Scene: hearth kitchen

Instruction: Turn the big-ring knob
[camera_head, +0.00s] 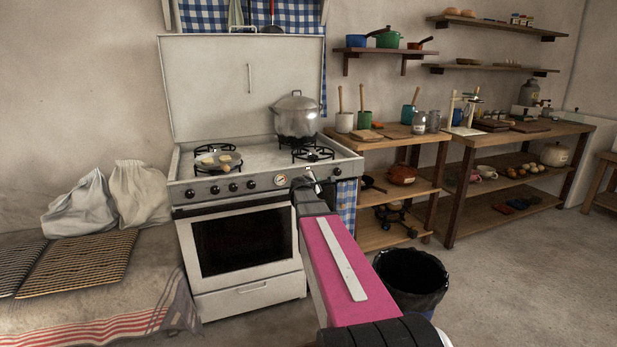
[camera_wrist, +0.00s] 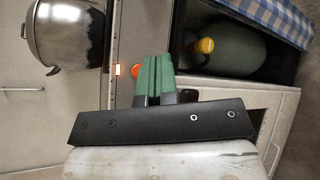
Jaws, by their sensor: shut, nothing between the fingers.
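The white stove (camera_head: 240,290) stands left of centre in the head view. Its front panel carries several dark knobs (camera_head: 211,191) and a round gauge (camera_head: 281,180). Which knob is the big-ring one I cannot tell. My gripper (camera_head: 310,181) is at the right end of this panel and covers part of it. In the wrist view my gripper's green fingers (camera_wrist: 154,60) are shut together and empty. A small round orange part (camera_wrist: 137,71) shows right beside the fingertips, partly hidden by them; I cannot tell whether they touch.
A lidded metal pot (camera_head: 296,117) stands on the back right of the stove; a pan with food (camera_head: 218,160) is at left. A green gas cylinder (camera_wrist: 235,48) with a yellow top shows beside the panel. A black bin (camera_head: 412,280) stands on the floor at right.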

